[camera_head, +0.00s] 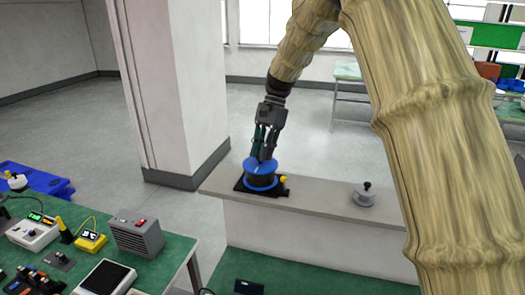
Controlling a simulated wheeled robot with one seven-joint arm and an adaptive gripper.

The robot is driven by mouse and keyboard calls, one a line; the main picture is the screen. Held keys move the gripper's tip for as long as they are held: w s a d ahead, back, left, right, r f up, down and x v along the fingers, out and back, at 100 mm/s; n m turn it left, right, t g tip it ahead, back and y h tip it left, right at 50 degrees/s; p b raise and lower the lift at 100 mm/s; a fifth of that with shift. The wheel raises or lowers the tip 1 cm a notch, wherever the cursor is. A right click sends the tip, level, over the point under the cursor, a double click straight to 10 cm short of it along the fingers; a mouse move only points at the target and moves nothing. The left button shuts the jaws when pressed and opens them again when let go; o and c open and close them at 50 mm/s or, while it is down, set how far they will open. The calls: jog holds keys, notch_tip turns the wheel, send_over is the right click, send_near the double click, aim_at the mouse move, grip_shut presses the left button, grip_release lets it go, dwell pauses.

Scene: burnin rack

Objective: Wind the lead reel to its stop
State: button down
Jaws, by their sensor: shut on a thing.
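The lead reel (261,181) has blue flanges and a dark wound middle, and sits on a black base plate on a grey ledge. My gripper (262,152) points down at the top of the reel. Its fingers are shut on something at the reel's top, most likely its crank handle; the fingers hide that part. A small yellow piece (284,180) sits at the right side of the reel. How far the reel is wound cannot be told.
A round grey weight-like part with a black knob (364,195) stands on the ledge (320,198) to the right. A white pillar (170,80) rises behind left. A green bench (180,250) at lower left holds a grey box (137,235) and several instruments.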

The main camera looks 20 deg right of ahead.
jog(key=c, duration=1.3)
grip_release()
jog(key=shift+o, duration=0.2)
jog(key=shift+r, duration=0.1)
jog(key=v, duration=1.2)
jog(key=shift+a, duration=0.15)
